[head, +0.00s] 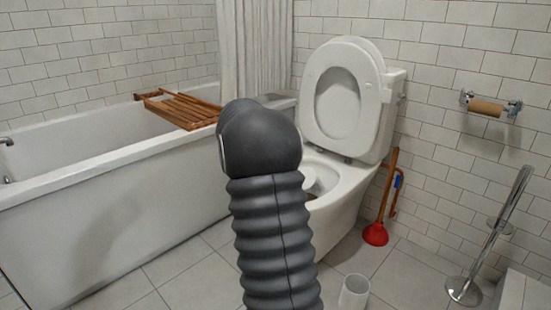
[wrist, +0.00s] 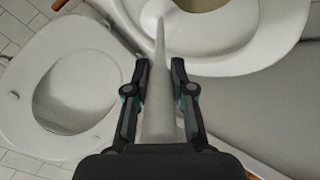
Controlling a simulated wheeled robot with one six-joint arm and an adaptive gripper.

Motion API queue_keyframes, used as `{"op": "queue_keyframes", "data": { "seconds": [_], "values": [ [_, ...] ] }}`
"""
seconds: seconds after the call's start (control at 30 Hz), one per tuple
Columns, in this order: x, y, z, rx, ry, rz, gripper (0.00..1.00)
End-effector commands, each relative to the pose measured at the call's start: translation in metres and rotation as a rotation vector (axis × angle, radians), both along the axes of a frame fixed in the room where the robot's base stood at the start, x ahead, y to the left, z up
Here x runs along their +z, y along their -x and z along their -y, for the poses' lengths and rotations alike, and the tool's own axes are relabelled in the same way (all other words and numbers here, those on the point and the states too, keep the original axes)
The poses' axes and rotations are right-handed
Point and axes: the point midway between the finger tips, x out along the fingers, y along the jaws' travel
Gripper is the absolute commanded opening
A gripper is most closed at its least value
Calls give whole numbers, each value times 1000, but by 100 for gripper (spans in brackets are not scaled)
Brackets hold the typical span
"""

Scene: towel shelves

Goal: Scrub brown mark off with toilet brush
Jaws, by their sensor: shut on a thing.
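The white toilet (head: 345,205) stands with its lid and seat (head: 345,105) raised; the raised seat also shows at left in the wrist view (wrist: 25,95). My gripper (wrist: 160,75) is shut on the pale handle of the toilet brush (wrist: 160,110), which points away toward the bowl (wrist: 275,35). In the head view a white piece, apparently the brush's head (head: 316,178), is inside the bowl, while my dark arm hides my gripper. I cannot tell whether the bristles touch the bowl.
A white cup-like holder (head: 353,292) stands on the floor. A red plunger (head: 375,235) leans by the wall, and a metal stand (head: 495,235) is at right. The bathtub (head: 110,215) with a wooden rack (head: 180,110) is at left.

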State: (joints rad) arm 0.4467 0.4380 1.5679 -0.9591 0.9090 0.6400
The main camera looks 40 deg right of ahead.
Motion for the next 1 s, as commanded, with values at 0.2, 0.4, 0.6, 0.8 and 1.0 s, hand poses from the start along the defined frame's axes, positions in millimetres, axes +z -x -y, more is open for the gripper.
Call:
{"op": "queue_keyframes", "data": {
  "seconds": [0.2,0.4,0.6,0.8,1.0],
  "values": [
    [-1,1,0,-2,-1,-3,0],
    [8,1,-8,0,0,-1,0],
    [20,1,-21,2,1,-1,0],
    [32,2,-34,3,0,0,0],
    [41,3,-44,1,0,-1,0]
  ]
}}
